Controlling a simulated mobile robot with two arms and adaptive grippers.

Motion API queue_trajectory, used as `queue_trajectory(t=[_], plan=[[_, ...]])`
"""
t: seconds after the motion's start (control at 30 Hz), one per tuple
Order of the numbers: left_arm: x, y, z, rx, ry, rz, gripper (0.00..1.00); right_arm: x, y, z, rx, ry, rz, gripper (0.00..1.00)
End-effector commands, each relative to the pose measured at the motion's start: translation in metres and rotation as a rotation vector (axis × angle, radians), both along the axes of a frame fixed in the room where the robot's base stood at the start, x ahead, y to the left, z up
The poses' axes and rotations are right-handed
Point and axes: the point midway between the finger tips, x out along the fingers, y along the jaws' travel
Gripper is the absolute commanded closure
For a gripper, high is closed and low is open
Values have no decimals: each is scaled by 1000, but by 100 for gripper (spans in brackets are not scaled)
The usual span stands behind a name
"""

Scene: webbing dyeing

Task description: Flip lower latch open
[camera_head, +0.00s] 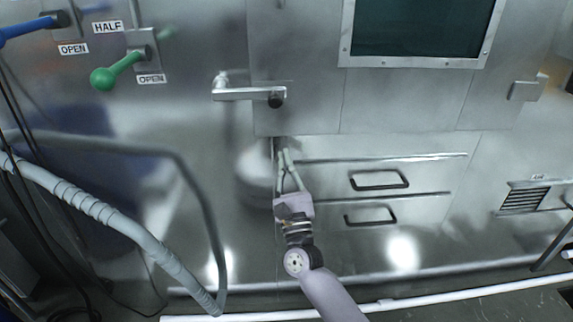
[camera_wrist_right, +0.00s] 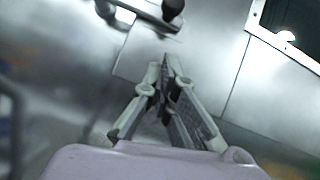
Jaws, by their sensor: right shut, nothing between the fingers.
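A metal lever latch (camera_head: 248,94) with a dark round knob sits at the lower left corner of the steel door (camera_head: 400,105), its bar lying level. It also shows at the top of the right wrist view (camera_wrist_right: 150,12). My right gripper (camera_head: 283,152) points up just below the door's lower edge, beneath the latch and apart from it. In the right wrist view its fingertips (camera_wrist_right: 167,66) are close together with nothing between them. My left gripper is not in view.
A dark window (camera_head: 425,28) is in the door. Drawers with black handles (camera_head: 379,180) are right of my gripper. A green lever (camera_head: 118,69) and a blue lever (camera_head: 30,28) are at upper left. A grey pipe (camera_head: 195,170) and hose (camera_head: 100,212) stand at left.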

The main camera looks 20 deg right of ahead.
Motion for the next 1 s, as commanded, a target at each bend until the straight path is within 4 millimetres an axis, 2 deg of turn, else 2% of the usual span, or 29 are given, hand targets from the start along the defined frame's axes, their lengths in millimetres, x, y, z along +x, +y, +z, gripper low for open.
queue_trajectory(t=[0.03,0.27,0.4,0.5,1.0], plan=[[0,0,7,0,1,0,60,11,-2,12,0,-2,-2,100],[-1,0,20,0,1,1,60,48,-7,38,-1,-1,-1,100],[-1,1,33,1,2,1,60,51,-4,59,1,0,0,100],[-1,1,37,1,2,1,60,53,-2,65,-1,0,-1,100],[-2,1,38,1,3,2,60,54,-2,69,-3,1,0,100]])
